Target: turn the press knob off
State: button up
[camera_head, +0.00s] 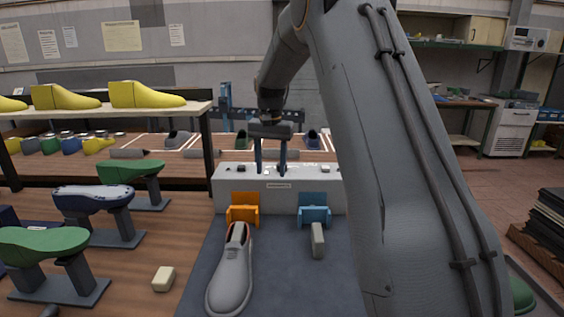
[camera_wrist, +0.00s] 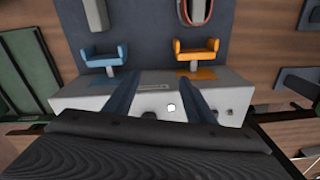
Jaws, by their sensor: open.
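The press (camera_head: 282,197) is a pale box at the back of the dark mat, with an orange cradle (camera_head: 243,208) and a blue cradle (camera_head: 314,210) on its front. My gripper (camera_head: 270,169) points down over the top of the press, its two dark fingers apart with nothing held. In the wrist view the gripper (camera_wrist: 157,100) spans part of the press top (camera_wrist: 75,96). A small white round part (camera_wrist: 171,107) shows between the fingers, with dark fittings nearby. I cannot tell which fitting is the press knob or how it is set.
A grey shoe (camera_head: 231,275) lies on the mat before the orange cradle, and a small grey block (camera_head: 318,240) lies before the blue one. Shoe lasts on stands (camera_head: 95,207) and a cream block (camera_head: 164,279) are at left. A shelf (camera_head: 150,110) holds yellow lasts.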

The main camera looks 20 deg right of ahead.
jog(key=w+d+r+m, duration=0.1)
jog(key=w+d, duration=0.1)
jog(key=w, duration=0.1)
jog(key=w+d+r+m, duration=0.1)
jog(key=w+d+m, duration=0.1)
jog(key=w+d, duration=0.1)
jog(key=w+d+r+m, duration=0.1)
jog(key=w+d, duration=0.1)
jog(key=w, duration=0.2)
jog(key=shift+d+r+g, duration=0.3)
jog(key=shift+r, duration=0.05)
jog(key=shift+w+d+m, duration=0.15)
jog(key=shift+d+m, duration=0.1)
jog(key=shift+m, duration=0.15)
jog(key=shift+f+p, duration=1.6)
jog(key=shift+f, duration=2.15)
jog(key=c, duration=1)
